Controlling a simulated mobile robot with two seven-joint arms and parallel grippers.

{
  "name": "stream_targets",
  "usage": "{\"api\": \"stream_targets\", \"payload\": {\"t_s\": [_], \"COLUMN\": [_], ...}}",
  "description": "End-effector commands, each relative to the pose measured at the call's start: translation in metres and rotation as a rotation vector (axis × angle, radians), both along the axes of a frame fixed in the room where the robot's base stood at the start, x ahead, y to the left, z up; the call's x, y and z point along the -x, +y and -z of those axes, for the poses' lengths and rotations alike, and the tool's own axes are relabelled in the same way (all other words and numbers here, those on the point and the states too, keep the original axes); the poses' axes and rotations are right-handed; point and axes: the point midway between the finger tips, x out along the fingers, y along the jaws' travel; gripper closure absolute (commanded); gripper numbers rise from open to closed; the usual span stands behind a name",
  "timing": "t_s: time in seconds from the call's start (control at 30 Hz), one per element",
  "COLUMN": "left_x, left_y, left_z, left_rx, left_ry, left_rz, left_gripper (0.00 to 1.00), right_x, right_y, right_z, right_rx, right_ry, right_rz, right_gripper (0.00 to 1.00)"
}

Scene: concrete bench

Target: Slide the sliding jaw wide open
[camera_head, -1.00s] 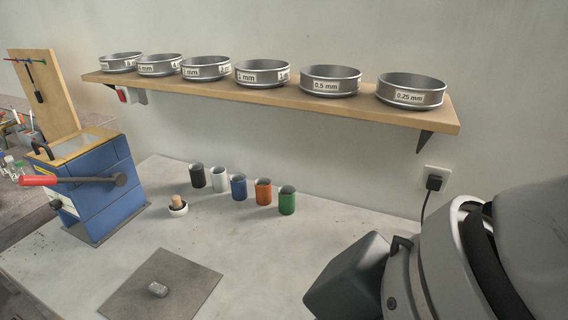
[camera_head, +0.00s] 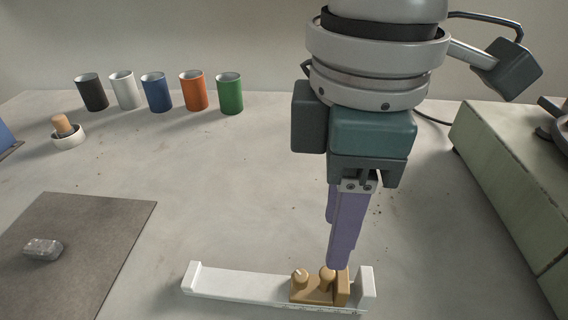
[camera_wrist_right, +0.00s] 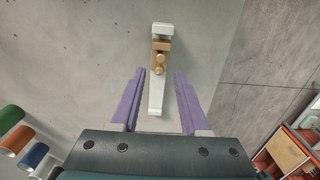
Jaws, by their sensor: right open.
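The tan sliding jaw (camera_head: 313,291), with two round knobs, sits on a white rail (camera_head: 235,284) with upright ends, on the bench. The jaw is near the rail's right end, close to the white end plate (camera_head: 366,285). In the right wrist view the jaw (camera_wrist_right: 161,46) is near the far end of the rail (camera_wrist_right: 156,97). My left gripper is out of view.
A dark mat (camera_head: 100,225) with a grey stone-like piece (camera_head: 42,249) lies at the left. Several coloured cups (camera_head: 158,92) and a small white bowl (camera_head: 68,139) stand behind. A green box-like unit (camera_head: 515,165) stands right. The middle bench is clear.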

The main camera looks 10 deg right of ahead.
Motion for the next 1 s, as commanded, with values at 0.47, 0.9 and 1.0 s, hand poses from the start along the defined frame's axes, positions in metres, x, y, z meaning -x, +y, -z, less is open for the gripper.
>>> {"api": "stream_targets", "payload": {"t_s": [0.47, 0.9, 1.0], "left_x": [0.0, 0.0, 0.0], "left_y": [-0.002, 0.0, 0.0], "left_z": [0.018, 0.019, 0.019], "left_rx": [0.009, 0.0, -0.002], "left_ry": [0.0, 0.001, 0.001], "left_rz": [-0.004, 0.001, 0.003], "left_gripper": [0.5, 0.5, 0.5], "right_x": [0.0, 0.0, 0.0], "right_y": [0.001, 0.001, 0.001], "right_z": [0.079, 0.083, 0.083], "right_rx": [-0.001, -0.003, -0.003], "right_ry": [0.0, -0.002, -0.002], "right_rz": [0.0, -0.001, -0.001], "right_gripper": [0.55, 0.65, 0.76]}}
